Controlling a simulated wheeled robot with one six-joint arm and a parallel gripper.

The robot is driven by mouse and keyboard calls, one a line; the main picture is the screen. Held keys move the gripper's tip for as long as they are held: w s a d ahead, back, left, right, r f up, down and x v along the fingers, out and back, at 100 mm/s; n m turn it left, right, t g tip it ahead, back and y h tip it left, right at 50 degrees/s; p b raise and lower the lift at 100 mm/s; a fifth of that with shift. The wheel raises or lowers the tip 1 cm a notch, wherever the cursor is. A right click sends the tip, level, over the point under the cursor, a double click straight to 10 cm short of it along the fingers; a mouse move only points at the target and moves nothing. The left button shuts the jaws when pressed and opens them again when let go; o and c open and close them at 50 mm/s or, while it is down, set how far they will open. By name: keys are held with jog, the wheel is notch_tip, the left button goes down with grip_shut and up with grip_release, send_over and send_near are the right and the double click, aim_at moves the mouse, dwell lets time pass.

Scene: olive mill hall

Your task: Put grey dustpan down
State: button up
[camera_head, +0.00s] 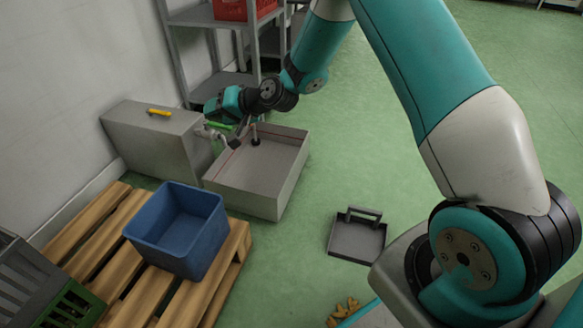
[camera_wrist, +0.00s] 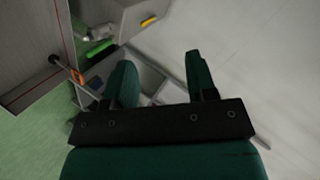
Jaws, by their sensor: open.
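A dark grey dustpan (camera_head: 357,240) with a raised handle at its back lies on the green floor, right of the large grey basin. It is apart from my gripper and is not in the wrist view.
The grey basin (camera_head: 288,185) holds an upright tool. A green item (camera_head: 222,126) lies by the tap; a yellow item (camera_head: 160,112) lies on the grey block (camera_head: 155,140). A blue bin (camera_head: 180,245) stands on a wooden pallet (camera_head: 100,245). A shelf (camera_head: 220,85) stands behind. Floor around the dustpan is mostly clear.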

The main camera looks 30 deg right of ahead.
jog(key=s+a+r+n+g, duration=0.45)
jog(key=s+r, duration=0.35)
jog(key=s, duration=0.2)
jog(key=s+r+n+g+h, duration=0.1)
jog(key=s+r+n+g, duration=0.1)
jog(key=s, duration=1.2)
jog(key=s+d+r+n+g+h, duration=0.1)
jog(key=s+r+n+g+h, duration=0.1)
jog(key=s, duration=1.3)
notch_tip(320, 180, up, 2)
jog(key=shift+s+d+r+n+g+h, duration=0.25)
jog(key=shift+n+g, duration=0.5)
jog(key=shift+n, duration=0.4)
jog(key=shift+w+a, duration=0.1)
jog(key=shift+w, duration=0.1)
